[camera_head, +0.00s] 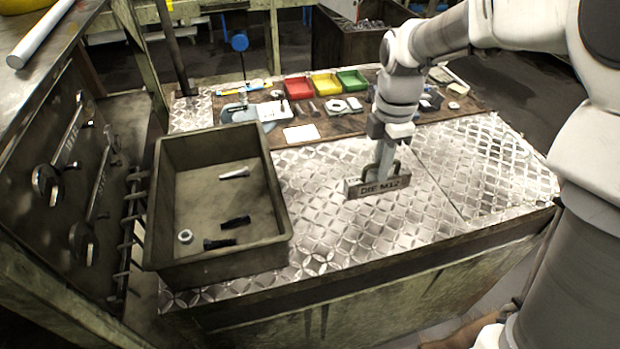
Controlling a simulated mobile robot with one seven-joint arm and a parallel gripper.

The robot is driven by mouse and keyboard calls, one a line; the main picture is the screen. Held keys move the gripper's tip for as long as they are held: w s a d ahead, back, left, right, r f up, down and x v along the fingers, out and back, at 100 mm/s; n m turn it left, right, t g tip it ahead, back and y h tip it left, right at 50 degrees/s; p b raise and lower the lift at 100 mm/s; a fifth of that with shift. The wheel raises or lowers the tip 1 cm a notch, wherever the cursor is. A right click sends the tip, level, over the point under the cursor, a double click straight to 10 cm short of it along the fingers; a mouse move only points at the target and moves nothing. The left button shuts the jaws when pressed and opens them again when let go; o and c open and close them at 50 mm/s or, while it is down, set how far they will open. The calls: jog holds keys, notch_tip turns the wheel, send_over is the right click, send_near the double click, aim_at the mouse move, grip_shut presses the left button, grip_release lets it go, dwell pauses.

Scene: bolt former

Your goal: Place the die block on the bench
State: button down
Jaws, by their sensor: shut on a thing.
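The die block (378,188) is a grey metal bar marked "DIE M12" with a handle on top. My gripper (386,160) points down and is shut on the handle of the die block. The block is level, over the middle of the bench (330,230), which has a shiny diamond-plate top. I cannot tell whether the block's underside touches the plate or hangs just above it.
A dark tray (270,190) with bolts and a nut stands on the bench's left. Red (299,87), yellow (326,84) and green (351,80) bins and small tools line the back. The plate right of the block is clear.

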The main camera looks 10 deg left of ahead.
jog(key=shift+w+f, duration=0.1)
jog(key=shift+f, duration=0.2)
jog(key=shift+w+a+f+p, duration=0.15)
jog(key=shift+a+f+p, duration=0.2)
jog(key=shift+a+f, duration=2.45)
jog(key=shift+w+a+f+p, duration=0.15)
jog(key=shift+a+f+p, duration=0.15)
jog(key=shift+a+f, duration=2.5)
jog(key=c, duration=0.9)
grip_release()
jog(key=shift+s+f, duration=0.1)
